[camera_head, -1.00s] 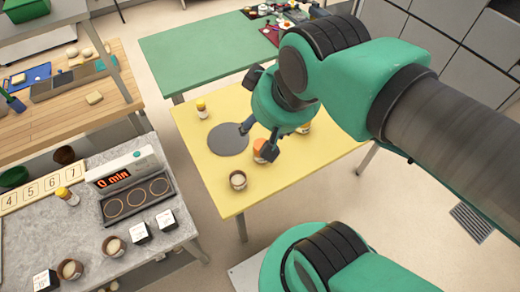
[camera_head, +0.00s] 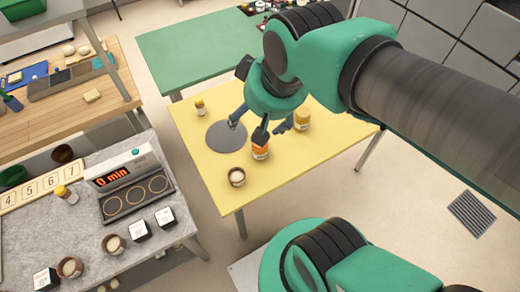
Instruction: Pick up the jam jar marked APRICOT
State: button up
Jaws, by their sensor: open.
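An orange jar (camera_head: 261,151) stands upright on the yellow table, right of the grey disc. A jar with a yellow lid (camera_head: 302,119) stands to its right and farther back. Neither label is readable from here, so I cannot tell which is marked APRICOT. My gripper (camera_head: 260,126) is open and empty, pointing down over the table. One dark finger overlaps the top of the orange jar in the picture; I cannot tell whether it touches.
A grey counter at left holds a timer (camera_head: 113,180), cups and white boxes. A green table (camera_head: 190,55) stands behind.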

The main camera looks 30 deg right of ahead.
jog(key=w+d+f+g, duration=0.1)
jog(key=w+d+f, duration=0.2)
jog(key=f, duration=0.6)
jog(key=w+d+f+m+g+p, duration=0.1)
jog(key=w+d+f+g, duration=0.1)
jog(key=w+f, duration=0.6)
jog(key=w+d+f+m+g+p, duration=0.1)
jog(key=w+d+f, duration=0.4)
jog(key=f, duration=0.7)
jog(key=shift+w+g, duration=0.3)
jog(key=shift+g, duration=0.2)
jog(key=shift+d+f, duration=0.2)
jog(key=shift+f, duration=0.25)
jog(key=shift+f, duration=0.15)
jog(key=shift+f+b, duration=0.7)
jog(key=shift+f, duration=3.45)
jog(key=shift+f, duration=0.1)
